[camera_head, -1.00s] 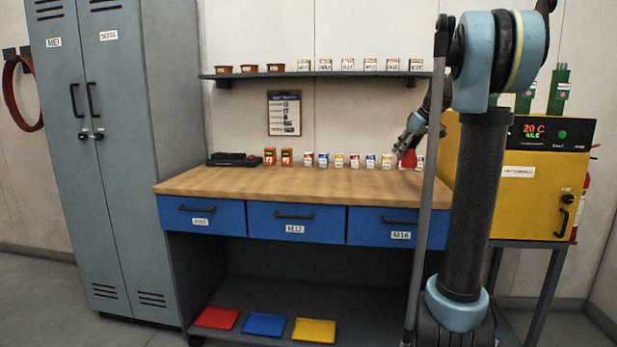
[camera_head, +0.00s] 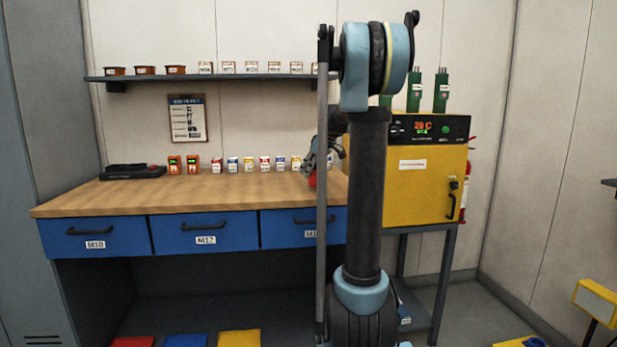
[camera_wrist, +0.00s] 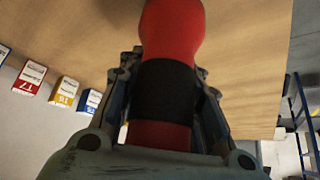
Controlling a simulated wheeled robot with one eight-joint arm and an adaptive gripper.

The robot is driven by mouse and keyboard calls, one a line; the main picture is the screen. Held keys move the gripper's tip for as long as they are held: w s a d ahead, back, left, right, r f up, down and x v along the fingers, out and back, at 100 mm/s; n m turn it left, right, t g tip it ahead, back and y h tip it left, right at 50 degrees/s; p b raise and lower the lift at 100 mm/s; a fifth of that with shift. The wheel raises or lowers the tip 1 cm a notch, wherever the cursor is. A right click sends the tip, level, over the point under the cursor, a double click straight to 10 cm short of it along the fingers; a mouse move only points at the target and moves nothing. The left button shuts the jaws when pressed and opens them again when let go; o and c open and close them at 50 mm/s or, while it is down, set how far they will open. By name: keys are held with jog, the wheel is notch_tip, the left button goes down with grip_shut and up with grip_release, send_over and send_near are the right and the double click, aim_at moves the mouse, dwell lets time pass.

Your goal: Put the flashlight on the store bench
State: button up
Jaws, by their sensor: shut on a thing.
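My gripper (camera_head: 318,166) is shut on a red flashlight with a black band (camera_wrist: 168,88). In the wrist view, the fingers grip both sides of the black band, and the red ends show above and below it. In the head view only a small red part of the flashlight (camera_head: 312,180) shows, at the right end of the wooden-topped bench (camera_head: 190,190) with blue drawers. My arm hides part of that end. I cannot tell whether the flashlight touches the top, or whether this is the store bench.
Small labelled boxes (camera_head: 233,164) and a black tray (camera_head: 133,171) line the bench's back. A shelf (camera_head: 220,77) with small containers hangs above. A yellow oven (camera_head: 420,185) stands at right. The front of the bench top is clear.

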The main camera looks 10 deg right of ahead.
jog(key=shift+f, duration=0.95)
jog(key=o, duration=1.2)
jog(key=shift+r, duration=0.1)
jog(key=v, duration=1.2)
jog(key=shift+s, duration=0.1)
jog(key=s+a+f+m+g+h, duration=0.1)
jog(key=s+f+m, duration=0.1)
jog(key=s+f, duration=0.8)
jog(key=s+a+f+m+h, duration=0.1)
jog(key=s+f+m+h, duration=0.1)
jog(key=s+f, duration=0.8)
jog(key=s+a+f+m+g+h, duration=0.1)
jog(key=s+f+m, duration=0.3)
jog(key=s+f, duration=0.6)
jog(key=shift+s+a+f+g+h, duration=0.1)
jog(key=shift+s+a, duration=0.1)
jog(key=shift+s, duration=1.5)
jog(key=shift+s+a+f+g+h, duration=0.1)
jog(key=shift+s+a, duration=0.05)
jog(key=shift+s, duration=1.5)
jog(key=shift+s+a+f+g+h, duration=0.1)
jog(key=shift+s+a, duration=0.1)
jog(key=shift+s, duration=1.5)
